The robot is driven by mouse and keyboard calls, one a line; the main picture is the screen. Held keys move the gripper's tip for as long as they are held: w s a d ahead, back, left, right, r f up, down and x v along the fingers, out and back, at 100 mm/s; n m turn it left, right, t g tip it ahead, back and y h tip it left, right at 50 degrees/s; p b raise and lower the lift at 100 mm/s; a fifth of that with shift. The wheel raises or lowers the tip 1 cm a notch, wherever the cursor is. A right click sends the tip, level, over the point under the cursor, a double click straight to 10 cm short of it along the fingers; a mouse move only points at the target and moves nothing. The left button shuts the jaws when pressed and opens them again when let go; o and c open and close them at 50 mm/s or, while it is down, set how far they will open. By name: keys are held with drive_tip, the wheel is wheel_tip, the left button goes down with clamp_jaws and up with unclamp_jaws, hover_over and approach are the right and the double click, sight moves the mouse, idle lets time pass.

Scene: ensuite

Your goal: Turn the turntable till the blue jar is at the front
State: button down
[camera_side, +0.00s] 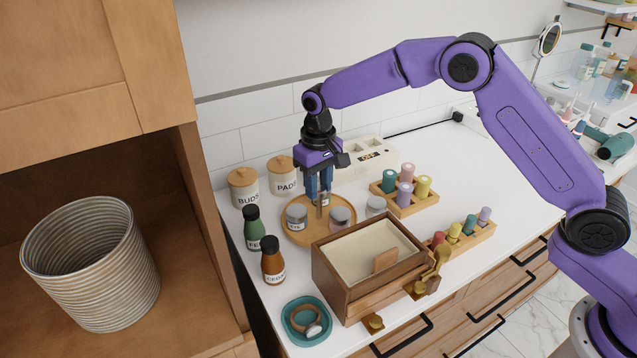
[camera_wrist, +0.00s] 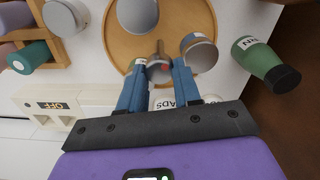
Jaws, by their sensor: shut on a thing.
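The round wooden turntable (camera_side: 300,238) lies on the white counter and also shows in the wrist view (camera_wrist: 117,42). A grey-lidded jar (camera_side: 296,214) stands on its left, and another (camera_side: 340,215) on its front right. A further jar (camera_side: 327,199) at the back is mostly hidden by my fingers. My gripper (camera_side: 319,200) points down over the middle of the turntable. Its blue fingers (camera_wrist: 159,66) are shut on what looks like the turntable's upright centre post (camera_side: 320,207).
A wooden box (camera_side: 330,274) stands close in front. A green bottle (camera_side: 253,230) and a brown bottle (camera_side: 272,262) stand at the left. Wooden-lidded canisters (camera_side: 243,188) and a white case (camera_side: 362,165) are behind. A loose jar (camera_side: 376,205) stands just right.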

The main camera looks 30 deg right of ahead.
drive_tip(key=shift+a+r+n, duration=0.1)
drive_tip(key=shift+n, duration=6.7)
drive_tip(key=shift+a+n, duration=0.1)
drive_tip(key=shift+n, duration=0.5)
drive_tip(key=c, duration=0.8)
unclamp_jaws()
drive_tip(key=shift+s, duration=0.1)
wheel_tip(320, 180, up, 17)
drive_tip(key=shift+r, duration=0.2)
